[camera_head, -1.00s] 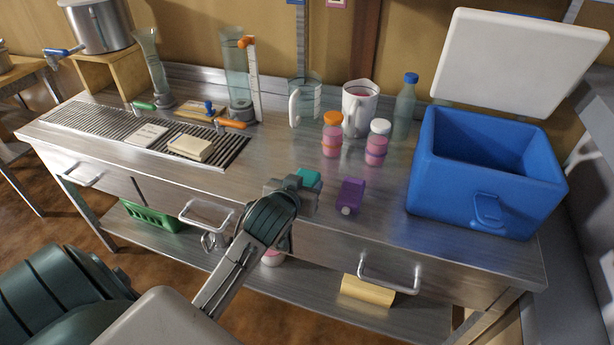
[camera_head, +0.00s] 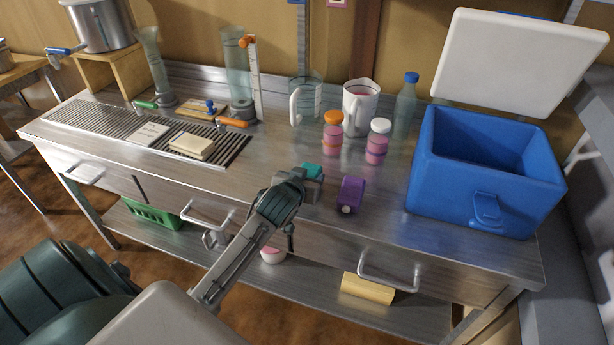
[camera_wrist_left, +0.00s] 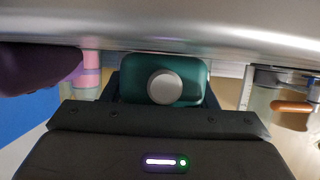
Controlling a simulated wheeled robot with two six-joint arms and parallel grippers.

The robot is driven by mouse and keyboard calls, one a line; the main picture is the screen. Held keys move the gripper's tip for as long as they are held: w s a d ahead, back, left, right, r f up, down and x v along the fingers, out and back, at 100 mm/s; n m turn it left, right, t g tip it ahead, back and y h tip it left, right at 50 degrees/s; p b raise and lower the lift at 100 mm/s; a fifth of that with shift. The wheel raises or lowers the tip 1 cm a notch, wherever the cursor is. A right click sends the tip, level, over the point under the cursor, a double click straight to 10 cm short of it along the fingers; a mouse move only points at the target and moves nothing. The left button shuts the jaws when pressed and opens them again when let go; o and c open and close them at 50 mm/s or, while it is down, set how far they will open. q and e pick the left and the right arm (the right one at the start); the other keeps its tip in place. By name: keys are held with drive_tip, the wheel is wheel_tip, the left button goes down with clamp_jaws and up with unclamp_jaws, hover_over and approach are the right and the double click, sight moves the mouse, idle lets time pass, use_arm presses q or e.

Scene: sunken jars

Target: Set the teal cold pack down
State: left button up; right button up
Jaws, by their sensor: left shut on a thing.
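The teal cold pack (camera_head: 312,170) is at my left gripper (camera_head: 308,184), over the front part of the steel counter, just left of a purple pack (camera_head: 350,194). In the left wrist view the cold pack (camera_wrist_left: 184,76) shows its round grey cap, and my left gripper (camera_wrist_left: 160,92) is shut on it. The view is tilted, with the counter surface along the top of the picture. I cannot tell whether the pack touches the counter. My right gripper is not in view.
The open blue cooler box (camera_head: 487,170) stands at the right. Two pink jars, one with an orange lid (camera_head: 333,134) and one with a white lid (camera_head: 377,142), stand behind the purple pack. A cream block (camera_head: 192,146) lies on the drain grate. Counter left of my gripper is clear.

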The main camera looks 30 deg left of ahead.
use_arm(q)
drive_tip(key=shift+f, duration=0.15)
drive_tip(key=o, duration=1.1)
